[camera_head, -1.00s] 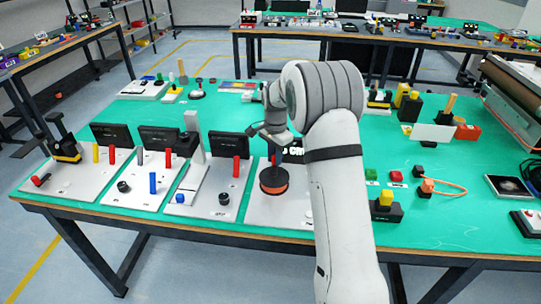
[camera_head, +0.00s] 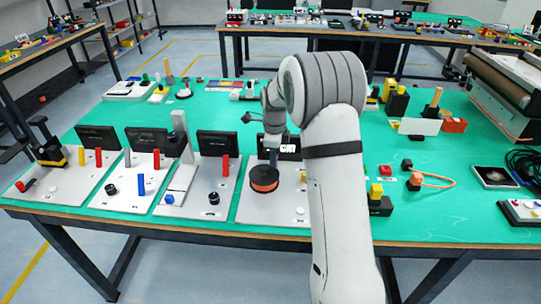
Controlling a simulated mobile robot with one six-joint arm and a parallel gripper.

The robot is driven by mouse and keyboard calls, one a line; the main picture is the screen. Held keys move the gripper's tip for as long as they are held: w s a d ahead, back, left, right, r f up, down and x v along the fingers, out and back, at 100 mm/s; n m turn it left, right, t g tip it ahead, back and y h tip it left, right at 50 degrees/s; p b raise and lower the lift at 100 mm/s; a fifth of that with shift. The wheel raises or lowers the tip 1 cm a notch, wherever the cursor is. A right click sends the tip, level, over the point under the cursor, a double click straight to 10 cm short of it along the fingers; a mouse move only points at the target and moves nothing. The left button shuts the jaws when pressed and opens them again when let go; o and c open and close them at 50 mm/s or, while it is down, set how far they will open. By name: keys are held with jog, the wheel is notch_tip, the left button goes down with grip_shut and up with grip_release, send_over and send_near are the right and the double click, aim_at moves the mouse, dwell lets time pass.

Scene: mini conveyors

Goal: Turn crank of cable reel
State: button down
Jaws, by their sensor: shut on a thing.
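The cable reel (camera_head: 264,180) is a round drum with an orange side and a dark top. It sits on a light grey panel on the green table, just left of my arm. My gripper (camera_head: 271,152) points down over the back right part of the reel's top. It is shut on the crank, which is small and mostly hidden by the fingers.
Panels with a blue post (camera_head: 141,184), a red lever (camera_head: 225,165) and black knobs stand to the left. A black display stands right behind the reel, partly hidden. A yellow-topped black block (camera_head: 378,198) and an orange cable loop (camera_head: 437,181) lie to the right of my arm.

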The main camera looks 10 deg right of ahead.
aim_at(276, 172)
jog(key=shift+s+d+m, duration=0.1)
jog(key=shift+s+m, duration=0.25)
jog(key=shift+m, duration=0.6)
jog(key=shift+s+d+m, duration=0.1)
jog(key=shift+s+m, duration=0.2)
jog(key=shift+m, duration=0.65)
jog(key=shift+a, duration=0.1)
jog(key=c, duration=1.3)
grip_release()
jog(key=shift+o, duration=0.2)
notch_tip(276, 172, up, 8)
